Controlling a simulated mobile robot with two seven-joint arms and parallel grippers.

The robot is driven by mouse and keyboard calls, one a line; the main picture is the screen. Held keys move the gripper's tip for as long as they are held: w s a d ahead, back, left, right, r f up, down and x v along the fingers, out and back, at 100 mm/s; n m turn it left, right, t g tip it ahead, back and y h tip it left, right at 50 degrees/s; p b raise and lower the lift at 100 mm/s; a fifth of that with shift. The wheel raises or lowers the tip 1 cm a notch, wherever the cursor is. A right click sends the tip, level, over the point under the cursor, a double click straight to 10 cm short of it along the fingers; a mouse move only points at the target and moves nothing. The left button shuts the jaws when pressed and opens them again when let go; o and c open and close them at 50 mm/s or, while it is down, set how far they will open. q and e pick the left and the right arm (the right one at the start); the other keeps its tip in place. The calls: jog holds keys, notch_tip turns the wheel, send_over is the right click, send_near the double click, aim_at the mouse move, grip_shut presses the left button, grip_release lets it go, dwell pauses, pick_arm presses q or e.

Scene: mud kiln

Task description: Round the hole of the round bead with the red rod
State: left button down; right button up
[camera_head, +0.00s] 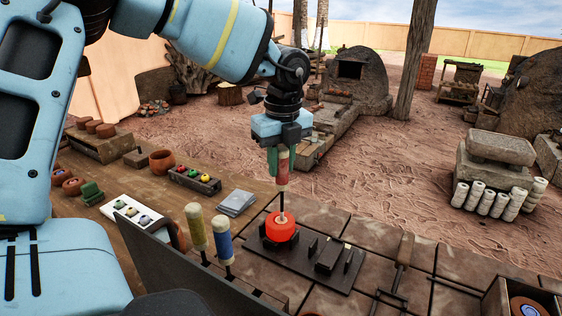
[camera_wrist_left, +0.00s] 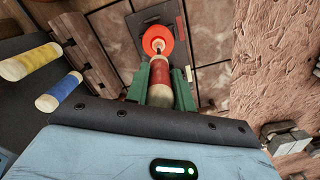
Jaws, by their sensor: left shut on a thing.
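The round bead (camera_head: 280,231) glows orange-red and lies on the left part of a dark metal plate (camera_head: 322,268). It also shows in the left wrist view (camera_wrist_left: 157,40). My left gripper (camera_head: 283,162) is shut on the handle of the red rod (camera_head: 283,181), with its green fingers on both sides. The rod points down, nearly upright, above the bead. Its thin dark shaft meets the middle of the bead's top, at the hole. How deep the tip sits in the hole cannot be told. My right gripper is not in view.
A yellow-handled rod (camera_head: 196,229) and a blue-handled rod (camera_head: 223,242) stand left of the plate. Dark blocks (camera_head: 328,255) stand on the plate beside the bead. A tong-like tool (camera_head: 398,266) lies to the right. A tray of coloured pieces (camera_head: 194,179) is farther back.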

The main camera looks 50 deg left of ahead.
pick_arm(q)
jog(key=shift+w+d+b, duration=0.15)
jog(key=shift+d+b, duration=0.25)
jog(key=shift+b, duration=0.1)
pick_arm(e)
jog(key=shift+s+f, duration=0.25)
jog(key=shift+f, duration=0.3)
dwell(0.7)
pick_arm(q)
jog(key=shift+w+a, duration=0.1)
jog(key=shift+w, duration=0.05)
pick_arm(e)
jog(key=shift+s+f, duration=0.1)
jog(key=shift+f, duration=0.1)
